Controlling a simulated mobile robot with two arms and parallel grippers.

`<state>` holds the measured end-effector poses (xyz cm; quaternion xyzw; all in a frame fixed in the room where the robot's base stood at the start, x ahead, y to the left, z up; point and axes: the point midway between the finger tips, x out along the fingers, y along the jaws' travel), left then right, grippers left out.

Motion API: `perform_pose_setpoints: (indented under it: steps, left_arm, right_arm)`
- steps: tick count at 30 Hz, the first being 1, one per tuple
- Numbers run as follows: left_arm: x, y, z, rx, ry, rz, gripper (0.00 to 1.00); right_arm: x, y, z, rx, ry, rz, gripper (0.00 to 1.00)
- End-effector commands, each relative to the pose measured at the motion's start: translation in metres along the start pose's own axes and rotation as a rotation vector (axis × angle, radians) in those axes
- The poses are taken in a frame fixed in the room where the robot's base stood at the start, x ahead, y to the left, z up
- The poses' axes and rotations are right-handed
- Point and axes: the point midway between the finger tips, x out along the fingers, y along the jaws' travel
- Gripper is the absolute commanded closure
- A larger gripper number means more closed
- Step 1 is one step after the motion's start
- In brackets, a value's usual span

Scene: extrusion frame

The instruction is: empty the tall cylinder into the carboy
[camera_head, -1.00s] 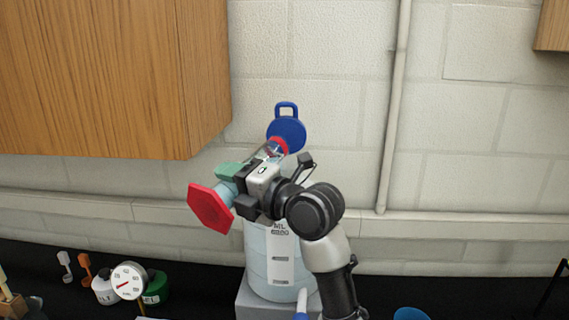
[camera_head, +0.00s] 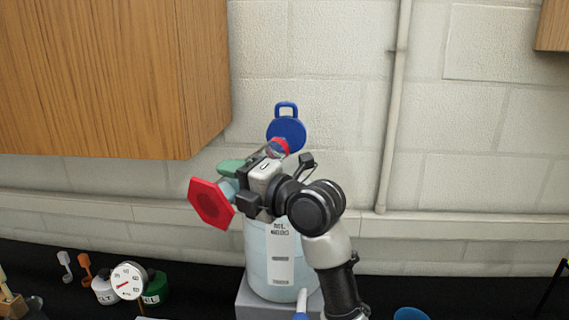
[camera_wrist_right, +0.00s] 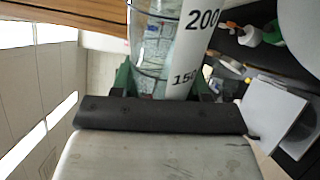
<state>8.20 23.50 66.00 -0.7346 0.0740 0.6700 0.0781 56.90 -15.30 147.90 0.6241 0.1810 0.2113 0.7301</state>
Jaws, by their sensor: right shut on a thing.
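The tall cylinder has a red hexagonal base (camera_head: 211,203) at the lower left and a red ring (camera_head: 279,147) near its mouth at the upper right. It is tipped well over, with the underside of the base showing. My right gripper (camera_head: 245,172) is shut around its clear body, also seen with its printed scale in the right wrist view (camera_wrist_right: 185,50). The carboy (camera_head: 270,265) is pale blue with a white label, below the gripper. Its opening is hidden behind my gripper and arm, so I cannot tell whether liquid is flowing. My left gripper is out of view.
A round blue piece with a loop handle (camera_head: 286,134) stands just behind the cylinder's mouth. The carboy rests on a grey block (camera_head: 250,302). A dial gauge (camera_head: 127,281) and small bottles stand at the left. A wooden cabinet (camera_head: 120,80) hangs at upper left.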

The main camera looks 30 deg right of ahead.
Motion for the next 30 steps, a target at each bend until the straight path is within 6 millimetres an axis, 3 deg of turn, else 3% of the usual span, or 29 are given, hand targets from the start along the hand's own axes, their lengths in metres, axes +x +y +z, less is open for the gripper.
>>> perform_pose_setpoints:
  steps: [30]
  left_arm:
    - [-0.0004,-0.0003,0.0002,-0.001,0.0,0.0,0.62]
  right_arm:
    - [0.0,0.0079,0.0019,0.051,0.0,0.001,0.81]
